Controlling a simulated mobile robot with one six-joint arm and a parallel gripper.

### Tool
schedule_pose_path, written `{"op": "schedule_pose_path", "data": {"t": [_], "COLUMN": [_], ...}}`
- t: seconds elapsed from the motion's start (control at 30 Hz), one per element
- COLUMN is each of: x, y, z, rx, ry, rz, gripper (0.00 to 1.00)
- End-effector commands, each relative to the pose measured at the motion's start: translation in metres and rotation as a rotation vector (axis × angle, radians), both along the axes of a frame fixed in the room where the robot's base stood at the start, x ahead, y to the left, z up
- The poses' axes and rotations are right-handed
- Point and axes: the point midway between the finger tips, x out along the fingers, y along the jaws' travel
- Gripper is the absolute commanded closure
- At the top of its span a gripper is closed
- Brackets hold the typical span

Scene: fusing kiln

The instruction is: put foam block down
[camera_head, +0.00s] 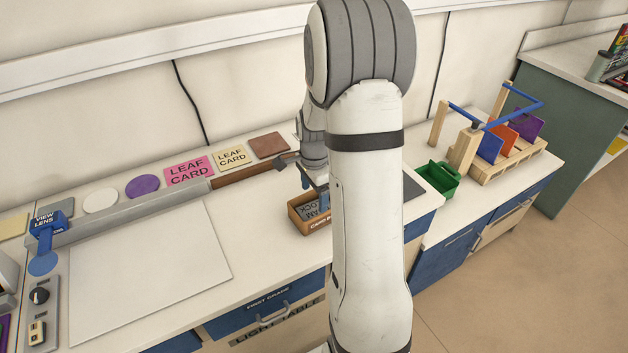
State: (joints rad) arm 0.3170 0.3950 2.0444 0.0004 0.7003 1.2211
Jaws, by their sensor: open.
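My gripper (318,190) is open, pointing down over a small orange-brown box (296,222) on the white counter. My own arm hides the right part of the box and much of the gripper. A grey, lettered piece (312,211) shows inside the box, below the fingers; I cannot tell whether it is the foam block or whether the fingers touch it. No other thing is clearly a foam block. A flat brown piece (268,145) lies at the back of the counter.
A large white panel (150,265) lies at left. A green bin (438,179) and a wooden rack (506,160) with coloured sheets stand at right.

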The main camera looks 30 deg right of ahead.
Motion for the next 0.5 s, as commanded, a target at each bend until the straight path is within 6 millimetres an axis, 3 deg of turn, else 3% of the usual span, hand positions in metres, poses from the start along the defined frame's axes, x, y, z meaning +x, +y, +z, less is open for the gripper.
{"op": "schedule_pose_path", "data": {"t": [0.17,0.5], "x": [0.001,0.001], "y": [0.0,0.0], "z": [0.022,0.098], "rx": [-0.002,-0.002], "ry": [-0.006,-0.005], "rz": [0.001,0.001], "gripper": [0.25,0.25]}}
